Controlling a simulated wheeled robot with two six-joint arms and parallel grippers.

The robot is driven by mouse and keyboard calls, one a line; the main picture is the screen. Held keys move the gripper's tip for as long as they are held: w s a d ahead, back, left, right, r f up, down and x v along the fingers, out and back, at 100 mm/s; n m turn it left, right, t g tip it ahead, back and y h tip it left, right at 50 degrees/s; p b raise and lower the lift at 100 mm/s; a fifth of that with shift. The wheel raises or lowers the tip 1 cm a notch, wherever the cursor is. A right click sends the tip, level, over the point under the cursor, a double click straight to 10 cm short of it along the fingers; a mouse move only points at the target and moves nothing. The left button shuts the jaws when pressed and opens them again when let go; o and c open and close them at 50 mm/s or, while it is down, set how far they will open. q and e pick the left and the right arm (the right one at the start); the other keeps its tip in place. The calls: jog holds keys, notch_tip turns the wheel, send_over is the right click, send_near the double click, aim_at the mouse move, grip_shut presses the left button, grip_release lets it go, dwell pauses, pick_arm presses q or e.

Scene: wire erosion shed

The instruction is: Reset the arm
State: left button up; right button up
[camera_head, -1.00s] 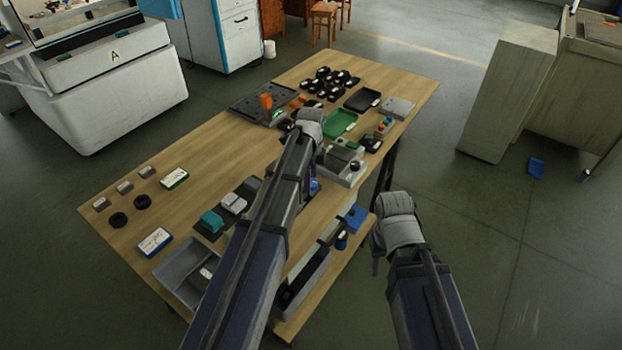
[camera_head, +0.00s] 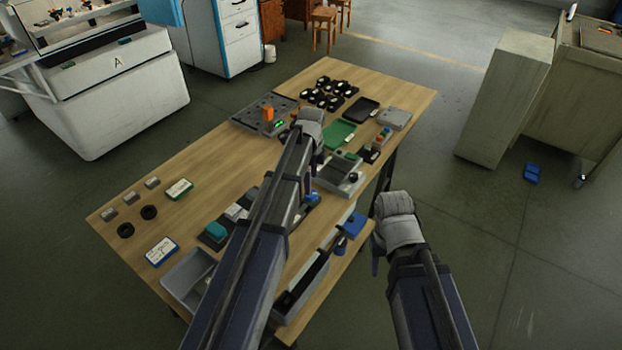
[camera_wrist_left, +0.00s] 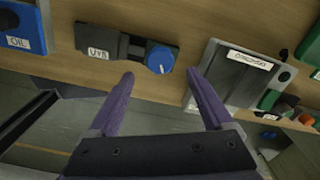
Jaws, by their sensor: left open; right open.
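My left arm (camera_head: 270,210) reaches over the wooden bench. Its gripper is mostly hidden behind the wrist in the head view. In the left wrist view my left gripper (camera_wrist_left: 163,88) is open, its two purple fingers apart with nothing between them. Beyond the fingertips lies a dark device with a blue knob (camera_wrist_left: 160,58) and a label reading like "UVB", apart from the fingers. My right arm (camera_head: 425,285) is right of the bench's edge, over the floor. Only a small dark part of the right gripper (camera_head: 377,262) shows below its wrist; it appears empty.
The wooden bench (camera_head: 150,225) carries a grey bin (camera_head: 178,280), a green tray (camera_head: 338,134), a black tray (camera_head: 362,110) and several black rings.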

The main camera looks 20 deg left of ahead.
pick_arm(q)
notch_tip(320, 180, up, 2)
jog(key=shift+r+p, duration=0.25)
jog(key=shift+p, duration=0.45)
jog(key=shift+f, duration=0.1)
jog(key=s+d+n, duration=0.6)
jog(key=s+n, duration=0.1)
jog(key=s, duration=0.5)
jog(key=s+d+n+y, duration=0.1)
jog(key=s+d+n, duration=0.6)
jog(key=s, duration=0.5)
jog(key=shift+s+d, duration=0.2)
